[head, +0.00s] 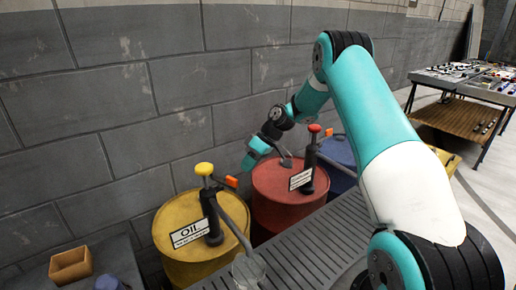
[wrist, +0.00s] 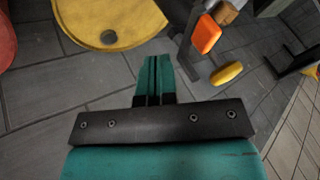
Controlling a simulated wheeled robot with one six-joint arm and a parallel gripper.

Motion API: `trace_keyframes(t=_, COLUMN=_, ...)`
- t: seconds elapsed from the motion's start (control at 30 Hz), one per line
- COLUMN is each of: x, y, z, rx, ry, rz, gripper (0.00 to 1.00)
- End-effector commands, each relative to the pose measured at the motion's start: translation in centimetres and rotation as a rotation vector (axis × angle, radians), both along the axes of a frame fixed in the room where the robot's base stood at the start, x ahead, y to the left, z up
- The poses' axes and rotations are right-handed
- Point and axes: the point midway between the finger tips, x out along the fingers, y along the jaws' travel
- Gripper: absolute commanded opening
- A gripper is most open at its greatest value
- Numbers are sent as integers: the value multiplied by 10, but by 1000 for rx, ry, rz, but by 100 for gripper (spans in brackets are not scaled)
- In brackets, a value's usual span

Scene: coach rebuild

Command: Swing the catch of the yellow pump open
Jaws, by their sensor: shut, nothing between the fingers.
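The yellow pump has a black body (head: 211,215) and a yellow knob (head: 204,169). It stands on the yellow drum (head: 172,262) labelled OIL. Its orange catch (head: 231,181) sticks out to the right just below the knob. The wrist view shows the orange catch (wrist: 207,34), the yellow knob (wrist: 226,73) and part of the yellow drum (wrist: 110,24). My gripper (head: 250,162) is shut and empty, above and to the right of the catch, apart from it. In the wrist view its teal fingertips (wrist: 156,60) are together, left of the catch.
A red drum (head: 266,208) with a red-knobbed pump (head: 309,160) stands right of the yellow drum, and a blue drum (head: 341,152) beyond it. A grey brick wall (head: 110,110) is close behind. A grating (head: 325,245) lies in front. A small wooden box (head: 70,265) is at lower left.

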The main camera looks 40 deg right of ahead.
Motion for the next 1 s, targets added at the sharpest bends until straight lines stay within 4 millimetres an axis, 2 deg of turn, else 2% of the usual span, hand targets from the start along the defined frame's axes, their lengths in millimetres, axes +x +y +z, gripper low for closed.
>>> trace_keyframes(t=0.1, x=-5, y=19, z=1, rx=1, ry=3, rz=2, gripper=0)
trace_keyframes(t=0.3, x=-13, y=37, z=-2, rx=0, ry=2, rz=0, gripper=0)
trace_keyframes(t=0.73, x=-14, y=40, z=-4, rx=-1, ry=0, rz=-1, gripper=0)
trace_keyframes(t=0.9, x=-17, y=53, z=-5, rx=-1, ry=1, rz=2, gripper=0)
trace_keyframes(t=1.0, x=-17, y=54, z=-4, rx=0, ry=1, rz=2, gripper=0)
